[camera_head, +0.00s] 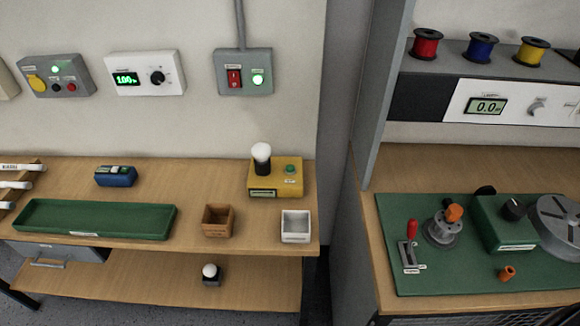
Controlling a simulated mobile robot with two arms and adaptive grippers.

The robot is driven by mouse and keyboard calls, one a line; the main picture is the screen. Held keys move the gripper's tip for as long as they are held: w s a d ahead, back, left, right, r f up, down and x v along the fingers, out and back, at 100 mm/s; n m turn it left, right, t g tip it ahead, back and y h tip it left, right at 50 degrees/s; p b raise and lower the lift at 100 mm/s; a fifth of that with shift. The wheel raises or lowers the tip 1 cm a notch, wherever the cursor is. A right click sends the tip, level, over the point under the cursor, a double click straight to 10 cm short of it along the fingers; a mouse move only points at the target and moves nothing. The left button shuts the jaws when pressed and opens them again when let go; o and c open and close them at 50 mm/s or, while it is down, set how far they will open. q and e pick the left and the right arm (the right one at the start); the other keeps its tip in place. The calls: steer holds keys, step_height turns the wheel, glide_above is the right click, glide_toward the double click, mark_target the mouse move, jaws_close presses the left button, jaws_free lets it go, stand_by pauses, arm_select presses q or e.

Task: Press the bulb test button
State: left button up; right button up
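A yellow bulb tester box (275,180) stands near the right end of the left wooden bench. A white bulb (262,152) sits upright in a black socket on its top left. A small green button (290,169) is on its top right, and the bulb looks unlit. Neither of my grippers shows in the head view, so nothing is seen near the button.
On the bench (140,250) are a green tray (97,233), a blue device (116,176), a brown box (217,231) and a white box (295,238). Another bulb (210,271) is on the lower shelf. A green machine board (400,270) is at right.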

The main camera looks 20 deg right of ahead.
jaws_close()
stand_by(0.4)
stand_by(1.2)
